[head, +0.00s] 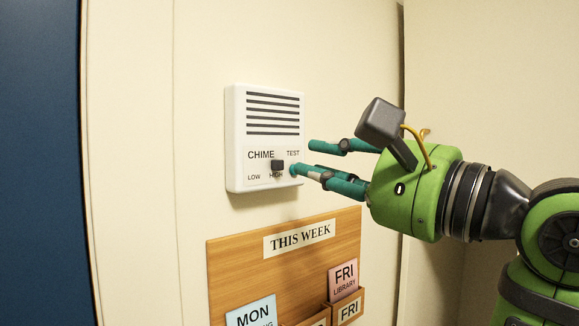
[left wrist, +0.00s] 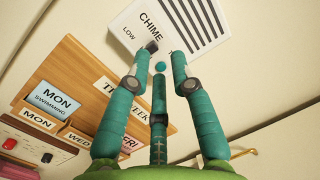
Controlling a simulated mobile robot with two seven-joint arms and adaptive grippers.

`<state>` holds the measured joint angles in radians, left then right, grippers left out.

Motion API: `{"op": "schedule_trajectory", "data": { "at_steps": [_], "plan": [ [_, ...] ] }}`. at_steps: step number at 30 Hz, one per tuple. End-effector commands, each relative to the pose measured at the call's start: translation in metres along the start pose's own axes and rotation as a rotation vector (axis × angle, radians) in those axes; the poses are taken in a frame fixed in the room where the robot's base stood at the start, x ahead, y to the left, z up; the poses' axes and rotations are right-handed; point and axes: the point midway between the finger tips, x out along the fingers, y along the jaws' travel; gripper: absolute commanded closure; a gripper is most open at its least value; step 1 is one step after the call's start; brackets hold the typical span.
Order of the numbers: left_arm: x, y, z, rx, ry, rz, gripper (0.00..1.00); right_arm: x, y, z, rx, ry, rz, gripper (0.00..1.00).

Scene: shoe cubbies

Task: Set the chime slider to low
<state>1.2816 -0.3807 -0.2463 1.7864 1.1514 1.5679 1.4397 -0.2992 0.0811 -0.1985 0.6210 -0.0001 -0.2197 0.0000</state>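A white chime box (head: 240,135) is on the wall, with CHIME, TEST, LOW and HIGH labels. Its dark slider knob (head: 277,165) stands above the HIGH label, right of LOW. A round teal button (head: 293,169) is under TEST. My left gripper (head: 305,158), with three teal fingers, comes in from the right and is open and empty. One fingertip appears close to the button; I cannot tell whether it touches. In the left wrist view, the knob (left wrist: 152,46) shows just past the left fingertip, and the gripper (left wrist: 163,60) is spread open. My right gripper is in no view.
A wooden THIS WEEK board (head: 235,260) with day cards hangs below the chime box. A blue panel (head: 40,150) is at the far left. The wall left of the box is clear. The left wrist view also shows a red-topped item (left wrist: 25,135) at lower left.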

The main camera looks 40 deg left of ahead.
Motion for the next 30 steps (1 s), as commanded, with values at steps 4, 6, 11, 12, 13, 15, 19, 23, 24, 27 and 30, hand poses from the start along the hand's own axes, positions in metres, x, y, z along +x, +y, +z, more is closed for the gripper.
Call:
{"op": "schedule_trajectory", "data": {
  "at_steps": [4,6,11,12,13,15,19,23,24,27,30],
  "plan": [
    [-0.008,0.001,0.002,-0.113,0.073,0.114,0.76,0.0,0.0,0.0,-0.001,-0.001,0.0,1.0],
    [-0.008,0.002,0.001,-0.131,0.085,0.136,0.76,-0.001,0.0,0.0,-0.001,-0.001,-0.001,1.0],
    [0.009,0.004,-0.001,-0.135,0.086,0.144,0.76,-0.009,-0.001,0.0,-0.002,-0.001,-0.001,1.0],
    [0.015,0.004,-0.001,-0.135,0.085,0.143,0.76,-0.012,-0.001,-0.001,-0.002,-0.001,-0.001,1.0],
    [0.02,0.005,-0.001,-0.134,0.084,0.143,0.76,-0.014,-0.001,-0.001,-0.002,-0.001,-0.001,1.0],
    [0.032,0.006,-0.002,-0.134,0.083,0.143,0.76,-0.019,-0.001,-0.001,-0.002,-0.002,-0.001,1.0],
    [0.048,0.009,-0.004,-0.133,0.084,0.142,0.76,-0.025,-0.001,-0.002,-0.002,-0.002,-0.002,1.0],
    [0.058,0.012,-0.005,-0.132,0.084,0.141,0.76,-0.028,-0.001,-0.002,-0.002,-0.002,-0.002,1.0],
    [0.059,0.012,-0.005,-0.132,0.085,0.14,0.76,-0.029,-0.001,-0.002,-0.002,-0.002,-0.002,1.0],
    [0.06,0.013,-0.006,-0.132,0.086,0.14,0.76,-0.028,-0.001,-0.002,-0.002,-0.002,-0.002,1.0],
    [0.06,0.013,-0.006,-0.132,0.086,0.14,0.76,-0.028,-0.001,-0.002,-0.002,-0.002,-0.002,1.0]
  ]
}}
